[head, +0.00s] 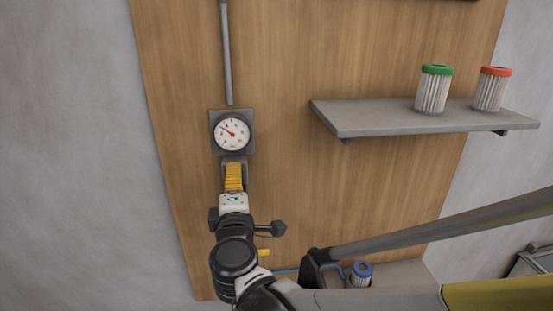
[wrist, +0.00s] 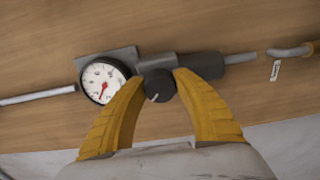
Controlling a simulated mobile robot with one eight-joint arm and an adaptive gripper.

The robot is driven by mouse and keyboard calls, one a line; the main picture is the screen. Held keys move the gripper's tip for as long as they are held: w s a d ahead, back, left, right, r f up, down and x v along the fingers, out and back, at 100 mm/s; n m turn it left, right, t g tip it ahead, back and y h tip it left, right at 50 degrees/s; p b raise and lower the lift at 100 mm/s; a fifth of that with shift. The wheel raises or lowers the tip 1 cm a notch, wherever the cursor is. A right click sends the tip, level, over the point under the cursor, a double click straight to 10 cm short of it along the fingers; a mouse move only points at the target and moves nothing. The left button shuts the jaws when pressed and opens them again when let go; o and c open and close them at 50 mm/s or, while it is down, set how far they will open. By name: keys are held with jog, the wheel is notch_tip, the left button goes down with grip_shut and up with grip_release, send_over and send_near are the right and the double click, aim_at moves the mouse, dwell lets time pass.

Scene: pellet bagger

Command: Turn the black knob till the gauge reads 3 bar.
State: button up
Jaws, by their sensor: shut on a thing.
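The round white gauge (head: 232,134) is on a grey plate on the wooden panel, with a red needle pointing up and left in the head view. The gauge also shows in the wrist view (wrist: 104,82), but its figures are too small to read surely. The black knob (wrist: 157,86) has a pale pointer mark and sits beside the gauge. My gripper (wrist: 160,80) is shut on the knob, with one yellow finger on each side. In the head view my gripper (head: 234,177) is just below the gauge and hides the knob.
A grey pipe (head: 227,55) runs up from the gauge. A grey shelf (head: 385,119) juts out at right with a green-capped filter (head: 434,90) and a red-capped filter (head: 492,90). A blue-capped filter (head: 360,275) stands low, near my arm. A small tag (wrist: 275,71) hangs by the pipe.

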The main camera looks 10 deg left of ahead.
jog(key=o, duration=1.2)
jog(key=shift+s, duration=0.1)
jog(key=v, duration=1.1)
jog(key=shift+s, duration=0.4)
